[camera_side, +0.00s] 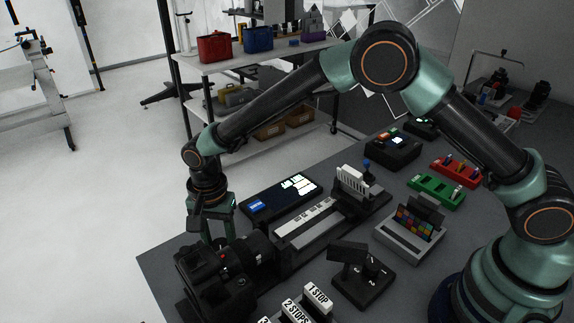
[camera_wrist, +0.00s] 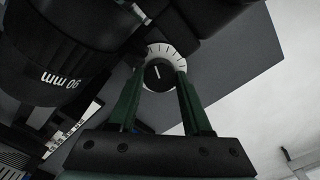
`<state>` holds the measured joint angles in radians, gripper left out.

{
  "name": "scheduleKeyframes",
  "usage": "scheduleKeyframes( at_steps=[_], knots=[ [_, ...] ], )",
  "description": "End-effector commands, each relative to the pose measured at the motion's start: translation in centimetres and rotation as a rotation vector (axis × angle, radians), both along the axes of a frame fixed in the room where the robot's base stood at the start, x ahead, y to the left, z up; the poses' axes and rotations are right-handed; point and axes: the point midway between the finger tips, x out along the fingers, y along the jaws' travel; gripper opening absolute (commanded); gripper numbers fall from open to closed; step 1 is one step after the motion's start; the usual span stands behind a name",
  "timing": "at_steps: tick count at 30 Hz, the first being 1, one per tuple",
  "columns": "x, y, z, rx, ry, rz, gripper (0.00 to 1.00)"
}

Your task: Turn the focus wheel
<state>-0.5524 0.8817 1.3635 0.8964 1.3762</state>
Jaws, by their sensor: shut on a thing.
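The focus wheel (camera_wrist: 158,72) is a black knob with a white line on it, set in front of a pale ring with dark marks. It shows in the wrist view between the two green fingers of my gripper (camera_wrist: 160,80), which are shut on it from both sides. The wheel sits beside a black camera lens marked "90 mm" (camera_wrist: 62,60). In the side view my gripper (camera_side: 212,238) points down behind the black camera (camera_side: 215,280), and the wheel and fingertips are hidden.
A black screen panel (camera_side: 280,197) and a slide rail with a chart (camera_side: 310,222) lie right of the camera. Stop-marked blocks (camera_side: 302,303) and a black dial stand (camera_side: 362,278) are at the front. The table's left edge is close to the camera.

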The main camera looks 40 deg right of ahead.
Motion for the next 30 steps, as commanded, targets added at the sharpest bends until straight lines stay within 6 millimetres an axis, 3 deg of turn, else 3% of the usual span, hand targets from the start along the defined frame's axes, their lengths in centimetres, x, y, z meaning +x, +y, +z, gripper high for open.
scheduleKeyframes(
  at_steps=[16, 17, 18, 19, 30],
  knots=[
    [0.01, 0.00, 0.15, 0.000, 0.000, -0.023, 0.00],
    [0.01, 0.00, 0.15, 0.000, 0.000, -0.023, 0.61],
    [0.02, 0.01, 0.14, 0.000, 0.000, -0.023, 0.76],
    [0.02, 0.01, 0.13, 0.000, 0.000, -0.023, 0.79],
    [0.04, 0.02, 0.43, 0.001, -0.001, -0.023, 0.79]
  ],
)
